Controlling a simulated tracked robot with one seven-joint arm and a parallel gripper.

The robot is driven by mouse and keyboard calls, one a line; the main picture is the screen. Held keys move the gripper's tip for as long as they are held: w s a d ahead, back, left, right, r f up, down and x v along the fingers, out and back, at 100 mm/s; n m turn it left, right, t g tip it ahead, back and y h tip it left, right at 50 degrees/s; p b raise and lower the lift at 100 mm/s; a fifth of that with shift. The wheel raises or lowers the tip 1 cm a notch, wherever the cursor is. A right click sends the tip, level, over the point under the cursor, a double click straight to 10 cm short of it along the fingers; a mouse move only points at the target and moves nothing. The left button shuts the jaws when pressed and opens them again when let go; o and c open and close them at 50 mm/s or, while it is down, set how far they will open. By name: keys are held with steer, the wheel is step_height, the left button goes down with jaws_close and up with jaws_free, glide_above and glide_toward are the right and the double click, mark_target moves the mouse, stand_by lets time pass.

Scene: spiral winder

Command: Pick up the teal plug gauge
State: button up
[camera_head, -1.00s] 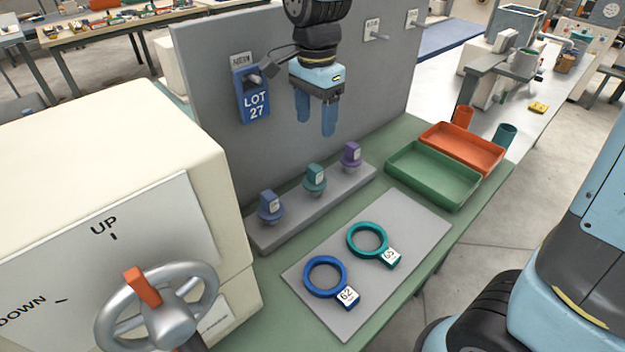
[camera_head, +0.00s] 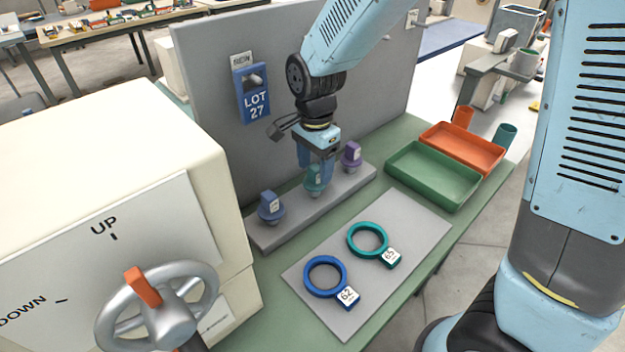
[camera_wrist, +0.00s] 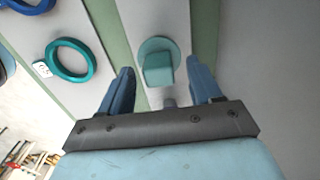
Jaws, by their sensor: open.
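The teal plug gauge (camera_head: 314,181) stands upright in the middle of the grey rack (camera_head: 292,218), between a blue plug gauge (camera_head: 270,206) on the left and a purple one (camera_head: 351,156) on the right. My gripper (camera_head: 314,178) is open and points down at the teal gauge, its fingers hiding part of it. In the wrist view the teal gauge (camera_wrist: 158,66) lies ahead of the gap between my open fingers (camera_wrist: 160,78), with space on both sides. I cannot tell exactly how deep the fingers reach beside it.
A teal ring gauge (camera_head: 385,253) and a blue ring gauge (camera_head: 346,292) lie on a grey mat (camera_head: 345,232) in front. Green (camera_head: 423,190) and orange (camera_head: 480,157) trays stand to the right. A grey panel (camera_head: 210,100) stands behind the rack; a handwheel (camera_head: 205,300) is at left.

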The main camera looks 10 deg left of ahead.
steer(key=shift+f, duration=0.55)
steer(key=shift+c, duration=0.5)
steer(key=c, duration=1)
steer(key=shift+r, duration=0.15)
